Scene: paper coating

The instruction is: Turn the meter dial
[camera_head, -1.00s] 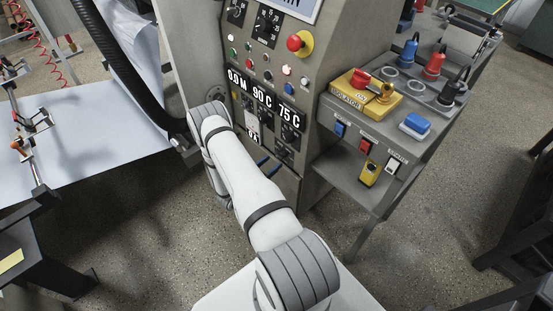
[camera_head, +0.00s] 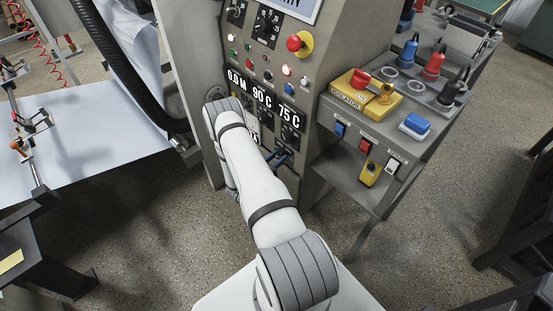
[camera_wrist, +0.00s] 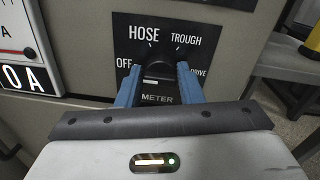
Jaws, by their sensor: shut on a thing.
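The meter dial (camera_wrist: 158,67) is a black knob on a black plate (camera_wrist: 218,42) marked OFF, HOSE, TROUGH and DRIVE, with METER below it. My gripper (camera_wrist: 156,72) is shut on the dial, with one blue finger at its left side and one at its right. The fingers hide the dial's sides, and I cannot tell which mark it points to. In the head view my gripper (camera_head: 282,156) is at the lower right of the machine's front panel, and the dial is mostly hidden there.
A gauge (camera_wrist: 23,45) is left of the meter plate. In the head view, a red stop button (camera_head: 295,43) and several small buttons sit above the displays. A side shelf with a yellow isolator box (camera_head: 362,94) stands to the right.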

